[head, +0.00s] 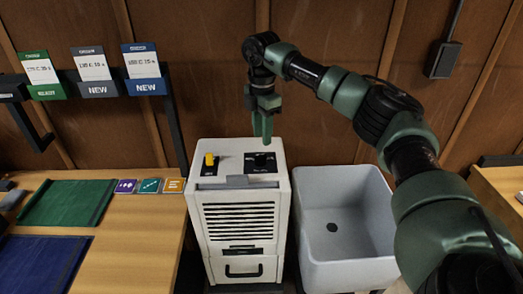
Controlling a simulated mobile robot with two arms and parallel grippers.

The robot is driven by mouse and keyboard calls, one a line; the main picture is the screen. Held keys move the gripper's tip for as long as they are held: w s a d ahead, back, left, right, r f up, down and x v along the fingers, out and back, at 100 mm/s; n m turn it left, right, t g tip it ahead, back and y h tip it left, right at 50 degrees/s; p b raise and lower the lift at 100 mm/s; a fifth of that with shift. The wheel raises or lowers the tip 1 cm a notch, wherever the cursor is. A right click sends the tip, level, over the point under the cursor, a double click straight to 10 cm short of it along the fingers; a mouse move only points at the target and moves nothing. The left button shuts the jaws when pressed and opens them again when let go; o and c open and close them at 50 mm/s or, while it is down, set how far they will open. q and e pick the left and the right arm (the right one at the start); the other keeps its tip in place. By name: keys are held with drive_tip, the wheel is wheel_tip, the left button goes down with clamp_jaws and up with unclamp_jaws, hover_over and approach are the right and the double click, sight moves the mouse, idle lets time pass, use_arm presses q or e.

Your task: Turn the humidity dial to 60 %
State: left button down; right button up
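The white dehumidifier (238,252) stands on the floor in the middle of the head view, with a louvred front and a handle low down. On its top, at the right, a black dial (262,163) sits on a black plate with small white markings, too small to read. My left gripper is not in view.
A yellow switch (209,159) sits left of the dial on the same top. A grey-white sink (345,262) stands close on the right. A wooden table (138,235) with green and blue cloths is at the left. Signs on a rail (178,125) stand behind it.

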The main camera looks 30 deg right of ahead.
sight(261, 155)
wheel_tip(261, 155, down, 7)
drive_tip(key=shift+a+r+p, duration=0.15)
drive_tip(key=shift+p, duration=0.55)
clamp_jaws()
